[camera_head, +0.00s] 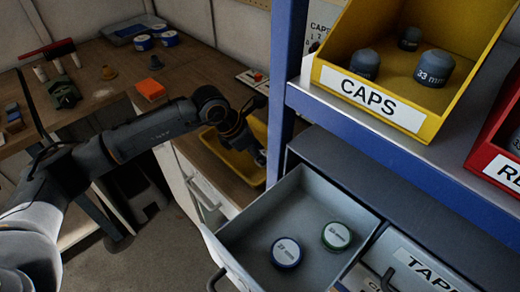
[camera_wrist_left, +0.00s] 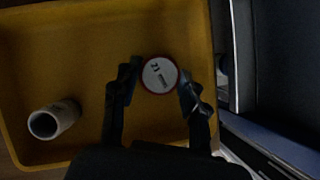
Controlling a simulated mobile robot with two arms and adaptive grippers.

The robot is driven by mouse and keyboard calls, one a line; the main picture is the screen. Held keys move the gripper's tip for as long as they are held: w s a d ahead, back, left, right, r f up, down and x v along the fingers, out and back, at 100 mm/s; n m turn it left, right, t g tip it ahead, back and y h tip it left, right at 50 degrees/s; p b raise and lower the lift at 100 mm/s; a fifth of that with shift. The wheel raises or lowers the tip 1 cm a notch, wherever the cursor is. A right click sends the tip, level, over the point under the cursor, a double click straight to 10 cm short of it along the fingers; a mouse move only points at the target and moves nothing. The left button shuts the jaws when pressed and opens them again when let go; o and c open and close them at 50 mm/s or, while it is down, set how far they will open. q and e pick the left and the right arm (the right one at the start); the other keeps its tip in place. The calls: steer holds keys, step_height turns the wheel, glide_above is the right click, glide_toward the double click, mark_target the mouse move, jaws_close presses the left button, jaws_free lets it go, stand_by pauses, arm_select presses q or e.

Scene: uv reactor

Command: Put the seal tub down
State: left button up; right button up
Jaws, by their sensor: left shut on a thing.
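The seal tub (camera_wrist_left: 160,75) is a small round tub with a red rim and a white lid marked 21. It shows between the fingers of my left gripper (camera_wrist_left: 159,85) in the left wrist view. That gripper (camera_head: 243,140) is shut on the tub, over the right part of a yellow tray (camera_wrist_left: 90,25). I cannot tell whether the tub touches the tray floor. In the head view the tub is hidden by my gripper, and the tray (camera_head: 228,164) shows partly behind my arm. My right gripper is not in view.
A white hollow cylinder (camera_wrist_left: 52,121) lies in the tray's left part. An open grey drawer (camera_head: 310,210) holds a blue-rimmed tub (camera_head: 286,252) and a green-rimmed tub (camera_head: 336,236). A blue shelf post (camera_head: 286,80) stands close right of my gripper. A yellow CAPS bin (camera_head: 400,75) is on the shelf.

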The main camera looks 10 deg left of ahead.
arm_select(q)
steer(key=shift+f, duration=0.1)
steer(key=o, duration=0.9)
steer(key=shift+o, duration=0.2)
steer(key=shift+r, duration=0.25)
steer(key=shift+a+r, duration=0.2)
steer(key=shift+r, duration=0.1)
steer(key=b+v, duration=0.3)
steer(key=v, duration=0.8)
steer(key=shift+s+r, duration=0.1)
